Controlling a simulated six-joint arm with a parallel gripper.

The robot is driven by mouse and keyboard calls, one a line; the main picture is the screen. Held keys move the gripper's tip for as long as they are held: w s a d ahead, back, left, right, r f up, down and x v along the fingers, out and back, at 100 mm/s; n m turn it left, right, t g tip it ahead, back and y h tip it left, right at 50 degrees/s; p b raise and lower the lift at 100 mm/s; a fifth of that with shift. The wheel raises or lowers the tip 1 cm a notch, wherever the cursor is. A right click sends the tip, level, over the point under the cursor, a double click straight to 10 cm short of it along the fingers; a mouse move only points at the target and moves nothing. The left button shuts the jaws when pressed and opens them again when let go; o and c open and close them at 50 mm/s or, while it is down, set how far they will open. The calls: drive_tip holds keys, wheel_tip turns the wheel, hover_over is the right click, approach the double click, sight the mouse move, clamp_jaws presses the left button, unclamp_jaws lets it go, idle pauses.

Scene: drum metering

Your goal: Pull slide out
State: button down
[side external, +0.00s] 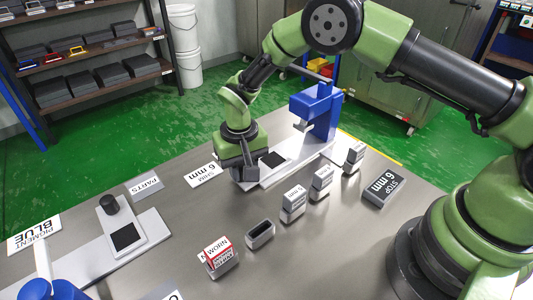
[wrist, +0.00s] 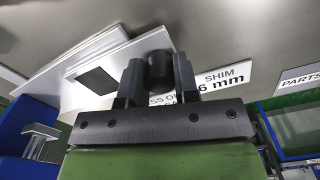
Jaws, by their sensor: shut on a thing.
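The slide (wrist: 125,55) is a light grey plate with a black square pad (wrist: 97,80) and an upright black knob (wrist: 158,65). In the side external view its pad (side external: 273,159) shows just right of my gripper (side external: 238,176). My gripper's two fingers, also seen in the wrist view (wrist: 158,82), stand one on each side of the knob and are shut on it. The slide lies on a pale base plate (side external: 305,154) that runs to a blue press-like stand (side external: 318,108). In the side external view my gripper hides the knob.
A second slide (side external: 126,237) with a knob lies at the left, near another blue stand (side external: 62,289). Several labelled blocks stand in a row, including one marked WORN (side external: 218,255). A "SHIM 6 mm" label (side external: 203,175) lies left of my gripper. Table between label and blocks is clear.

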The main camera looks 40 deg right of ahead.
drive_tip(key=shift+a, duration=1.6)
drive_tip(key=c, duration=0.9)
unclamp_jaws()
drive_tip(key=shift+o, duration=0.2)
drive_tip(key=shift+d, duration=0.1)
wheel_tip(320, 180, up, 10)
